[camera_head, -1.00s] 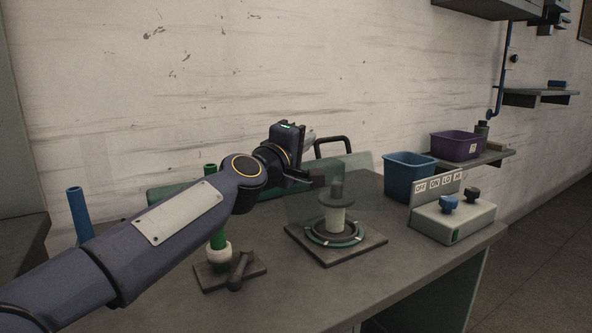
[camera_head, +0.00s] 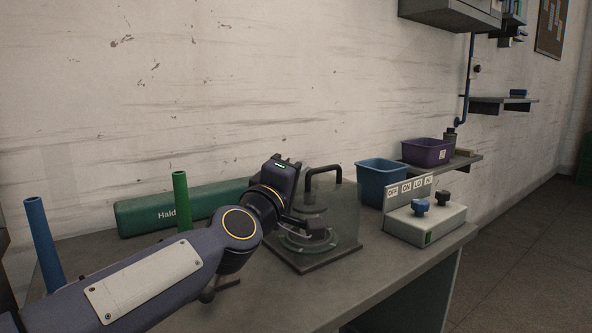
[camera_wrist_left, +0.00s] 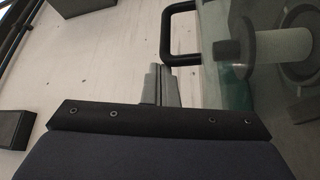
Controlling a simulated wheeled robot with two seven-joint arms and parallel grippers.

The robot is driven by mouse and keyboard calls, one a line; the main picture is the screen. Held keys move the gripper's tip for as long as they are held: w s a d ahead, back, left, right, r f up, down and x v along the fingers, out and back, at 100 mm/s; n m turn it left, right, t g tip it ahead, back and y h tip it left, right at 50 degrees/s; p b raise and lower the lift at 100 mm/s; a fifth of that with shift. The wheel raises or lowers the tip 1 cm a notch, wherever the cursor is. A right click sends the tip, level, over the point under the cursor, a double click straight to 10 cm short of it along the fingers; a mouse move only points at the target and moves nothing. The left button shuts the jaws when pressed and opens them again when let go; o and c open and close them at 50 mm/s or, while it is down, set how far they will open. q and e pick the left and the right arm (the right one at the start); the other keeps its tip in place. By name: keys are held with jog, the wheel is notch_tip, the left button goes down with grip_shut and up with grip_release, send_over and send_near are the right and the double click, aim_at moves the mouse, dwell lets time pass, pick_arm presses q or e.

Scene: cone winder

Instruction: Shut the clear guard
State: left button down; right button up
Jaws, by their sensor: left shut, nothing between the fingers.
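The clear guard (camera_head: 345,205) is a see-through panel with a black bar handle (camera_head: 325,170) along its top. I cannot tell whether the guard is fully down. My left gripper (camera_head: 318,230) is shut and empty, close to the guard's near left side; contact is unclear. In the left wrist view the shut fingers (camera_wrist_left: 160,86) lie left of the panel, with the handle (camera_wrist_left: 181,30) just beyond them. My right gripper is out of view.
A control box with knobs (camera_head: 428,224) and a blue bin (camera_head: 381,182) stand to the right. A purple bin (camera_head: 427,151) sits on a small shelf. Green (camera_head: 182,200) and blue (camera_head: 42,240) posts and a long green box (camera_head: 150,214) are at the left.

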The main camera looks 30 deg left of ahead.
pick_arm(q)
jog(key=shift+d, duration=0.2)
notch_tip(320, 180, up, 4)
jog(key=p, duration=0.3)
jog(key=shift+f, duration=0.25)
jog(key=s+d+r+p, duration=0.6)
jog(key=s+r+p, duration=0.3)
jog(key=s+p, duration=0.3)
jog(key=shift+s+d+r, duration=0.15)
jog(key=shift+s+r, duration=0.05)
